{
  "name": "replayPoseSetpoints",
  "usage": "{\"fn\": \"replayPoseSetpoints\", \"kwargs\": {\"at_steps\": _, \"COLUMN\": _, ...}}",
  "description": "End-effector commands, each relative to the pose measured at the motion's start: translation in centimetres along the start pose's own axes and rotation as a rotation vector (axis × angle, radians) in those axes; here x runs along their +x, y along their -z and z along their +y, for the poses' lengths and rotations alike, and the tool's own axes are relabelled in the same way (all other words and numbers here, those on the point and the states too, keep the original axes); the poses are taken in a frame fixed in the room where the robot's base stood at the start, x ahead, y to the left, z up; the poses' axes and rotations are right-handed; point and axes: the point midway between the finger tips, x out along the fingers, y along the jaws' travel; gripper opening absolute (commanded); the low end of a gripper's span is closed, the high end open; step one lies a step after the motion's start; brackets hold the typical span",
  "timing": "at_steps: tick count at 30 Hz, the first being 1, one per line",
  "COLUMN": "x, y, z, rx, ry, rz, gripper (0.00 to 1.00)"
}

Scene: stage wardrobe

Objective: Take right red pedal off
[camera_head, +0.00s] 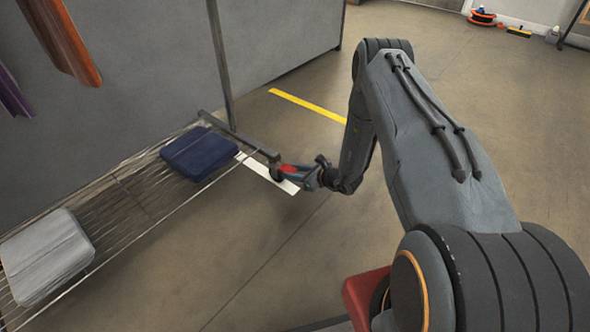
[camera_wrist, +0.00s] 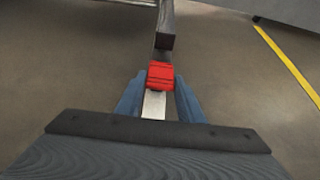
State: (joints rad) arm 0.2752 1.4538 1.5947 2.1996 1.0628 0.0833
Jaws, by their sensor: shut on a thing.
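In the wrist view the red pedal (camera_wrist: 161,75) is between the tips of my gripper's blue-grey fingers. My gripper (camera_head: 300,175) is shut on the pedal from the right. The fingers also show in the wrist view (camera_wrist: 160,90). The dark bar (camera_wrist: 166,25) runs up to just behind the pedal. Whether the pedal is still joined to the bar cannot be told.
The wire rack (camera_head: 130,205) carries a folded navy cloth (camera_head: 199,153) and a folded grey cloth (camera_head: 45,257). A grey panel (camera_head: 280,40) stands behind it. Open floor lies in front of the rack.

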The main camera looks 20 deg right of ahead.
Motion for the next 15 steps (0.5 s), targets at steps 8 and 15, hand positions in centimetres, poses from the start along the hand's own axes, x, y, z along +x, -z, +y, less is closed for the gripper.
{"fn": "replayPoseSetpoints", "kwargs": {"at_steps": 8, "x": -0.09, "y": -0.32, "z": -0.1, "rx": 0.001, "ry": 0.002, "rz": 0.078, "gripper": 0.12}}
{"fn": "replayPoseSetpoints", "kwargs": {"at_steps": 15, "x": -0.02, "y": -0.27, "z": -0.13, "rx": 0.001, "ry": 0.002, "rz": 0.088, "gripper": 0.12}}
